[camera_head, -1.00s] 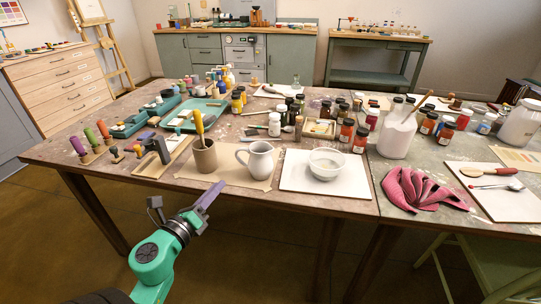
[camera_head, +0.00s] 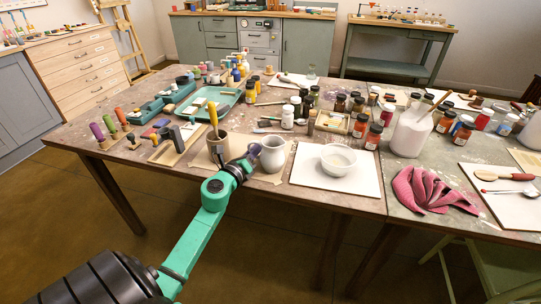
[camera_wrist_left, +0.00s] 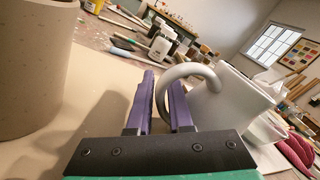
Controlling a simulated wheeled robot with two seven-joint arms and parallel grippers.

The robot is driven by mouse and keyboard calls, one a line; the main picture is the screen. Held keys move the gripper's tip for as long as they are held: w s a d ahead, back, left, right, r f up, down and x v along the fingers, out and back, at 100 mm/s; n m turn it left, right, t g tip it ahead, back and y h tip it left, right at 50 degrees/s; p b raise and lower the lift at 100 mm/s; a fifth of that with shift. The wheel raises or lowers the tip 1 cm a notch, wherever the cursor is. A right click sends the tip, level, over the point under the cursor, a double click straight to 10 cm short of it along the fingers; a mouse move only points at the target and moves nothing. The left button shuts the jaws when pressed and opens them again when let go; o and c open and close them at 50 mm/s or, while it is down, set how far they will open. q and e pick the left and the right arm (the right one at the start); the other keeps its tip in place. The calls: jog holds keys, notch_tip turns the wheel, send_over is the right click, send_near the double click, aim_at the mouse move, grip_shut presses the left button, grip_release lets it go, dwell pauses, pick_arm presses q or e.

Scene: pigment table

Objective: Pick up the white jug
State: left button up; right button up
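The white jug (camera_head: 273,156) stands upright on a tan sheet (camera_head: 262,176) near the table's front edge. Its handle faces left, towards my left gripper (camera_head: 245,160). In the left wrist view, the jug (camera_wrist_left: 232,105) is on the right. The purple fingers of my left gripper (camera_wrist_left: 165,98) are apart, with the left side of the handle showing in the gap between them. The right finger overlaps the handle loop. I cannot tell whether the fingers touch it. My right gripper is not in view.
A brown cup (camera_head: 218,148) holding a yellow-handled tool stands close left of the jug; it also shows in the wrist view (camera_wrist_left: 30,65). Jars and bottles stand behind.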

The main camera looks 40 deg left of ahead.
pick_arm(q)
jog(key=shift+s, duration=0.1)
grip_shut()
dwell(1.2)
